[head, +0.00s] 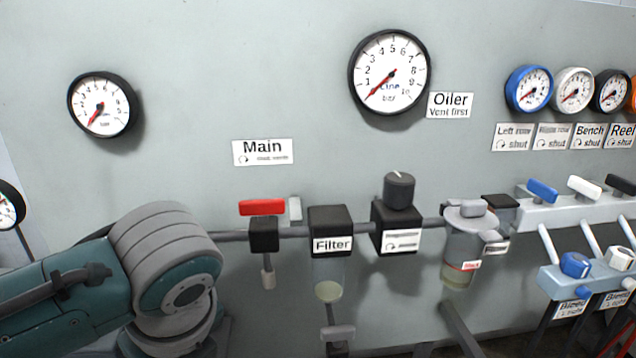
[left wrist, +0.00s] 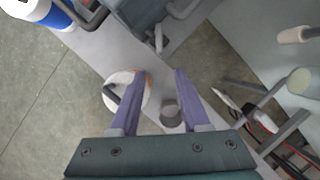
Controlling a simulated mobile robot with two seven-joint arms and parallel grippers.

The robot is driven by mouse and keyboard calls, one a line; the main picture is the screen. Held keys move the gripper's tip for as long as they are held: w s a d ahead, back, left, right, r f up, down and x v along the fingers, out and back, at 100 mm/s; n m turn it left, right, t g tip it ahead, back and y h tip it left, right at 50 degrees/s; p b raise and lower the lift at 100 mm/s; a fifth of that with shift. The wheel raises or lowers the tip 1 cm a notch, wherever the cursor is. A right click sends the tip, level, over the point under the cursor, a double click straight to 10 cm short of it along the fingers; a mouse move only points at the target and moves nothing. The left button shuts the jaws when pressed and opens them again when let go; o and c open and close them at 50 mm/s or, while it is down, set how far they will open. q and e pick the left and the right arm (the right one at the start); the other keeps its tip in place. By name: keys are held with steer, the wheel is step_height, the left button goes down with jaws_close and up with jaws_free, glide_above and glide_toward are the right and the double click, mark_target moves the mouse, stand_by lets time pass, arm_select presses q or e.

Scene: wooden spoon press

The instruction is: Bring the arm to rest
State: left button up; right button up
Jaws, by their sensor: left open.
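My left arm comes in from the left in the head view, its elbow bent in front of the wall panel. Its gripper is out of that view. In the left wrist view my left gripper (left wrist: 159,74) has its two purple fingers apart, with nothing held between them. Beyond the fingers are a round white thing with a dark handle (left wrist: 112,96) and a small grey cylinder (left wrist: 170,112), on or above a grey strip. I cannot tell how far off they are. My right gripper is in neither view.
The panel (head: 200,40) carries a red-handled main valve (head: 262,208), a filter (head: 331,220), a dark knob (head: 399,188), an oiler (head: 462,245) and several gauges. A row of levers (head: 575,195) juts out at right. The elbow is close left of the main valve.

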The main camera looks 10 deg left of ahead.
arm_select(q)
steer(key=s+d+r+n+h+p, duration=0.35)
steer(key=s+d+n, duration=0.25)
steer(key=s+n, duration=0.5)
steer(key=s+a+r+n+t+p, duration=0.1)
steer(key=s+a+r+n, duration=0.6)
steer(key=n, duration=0.4)
step_height(320, 180, up, 37)
steer(key=d+p, duration=0.1)
steer(key=p, duration=3.7)
steer(key=shift+d, duration=0.3)
steer(key=shift+s, duration=0.1)
